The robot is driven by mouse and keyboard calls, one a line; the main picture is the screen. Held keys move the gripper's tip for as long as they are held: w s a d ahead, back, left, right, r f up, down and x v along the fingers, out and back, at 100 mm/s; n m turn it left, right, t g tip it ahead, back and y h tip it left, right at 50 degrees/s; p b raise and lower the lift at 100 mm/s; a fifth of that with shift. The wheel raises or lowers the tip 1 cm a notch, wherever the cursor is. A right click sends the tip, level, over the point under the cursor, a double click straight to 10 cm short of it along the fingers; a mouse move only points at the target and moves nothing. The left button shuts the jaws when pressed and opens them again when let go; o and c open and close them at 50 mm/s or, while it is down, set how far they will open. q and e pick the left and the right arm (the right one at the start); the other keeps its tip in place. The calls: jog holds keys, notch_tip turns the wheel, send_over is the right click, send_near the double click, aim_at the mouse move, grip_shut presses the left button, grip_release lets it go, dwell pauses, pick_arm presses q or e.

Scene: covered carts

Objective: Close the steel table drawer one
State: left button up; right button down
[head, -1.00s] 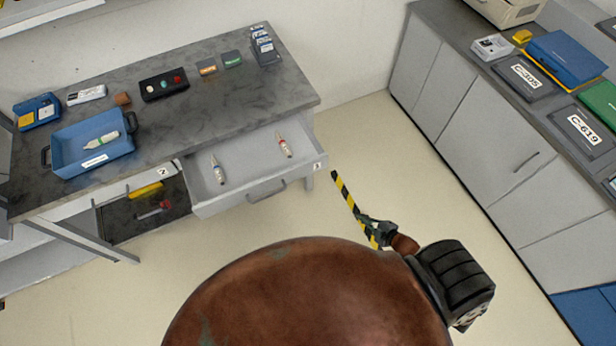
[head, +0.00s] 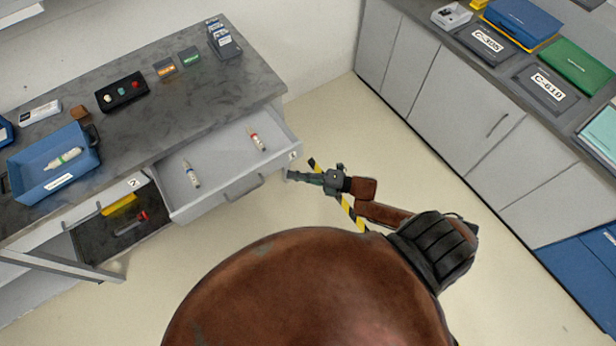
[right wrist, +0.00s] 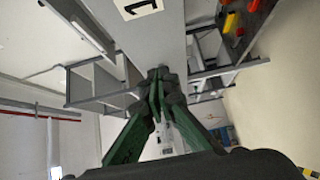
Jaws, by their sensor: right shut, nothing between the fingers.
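The steel table (head: 170,125) stands at the left of the head view. Its drawer one (head: 275,168) is pulled out, with a label "1" at the right end of its front and a bar handle (head: 245,188). Two small tubes, one blue-marked (head: 191,174) and one red-marked (head: 257,139), lie in it. My right gripper (head: 291,175) is shut and empty, just outside the drawer's right front corner; I cannot tell if it touches. In the right wrist view its green fingers (right wrist: 157,78) meet near the drawer front (right wrist: 155,40), whose label "1" shows. My left gripper is out of view.
Left of drawer one, a dark-bottomed compartment (head: 100,240) labelled "2" holds a yellow item (head: 120,204) and a red-ended tool (head: 131,222). A blue tray (head: 22,187) sits on the table. Grey cabinets (head: 430,100) stand at the right. Floor between is clear.

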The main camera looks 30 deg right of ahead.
aim_at(276, 165)
jog(key=w, duration=0.3)
jog(key=shift+w+a, duration=0.2)
jog(key=shift+w, duration=0.55)
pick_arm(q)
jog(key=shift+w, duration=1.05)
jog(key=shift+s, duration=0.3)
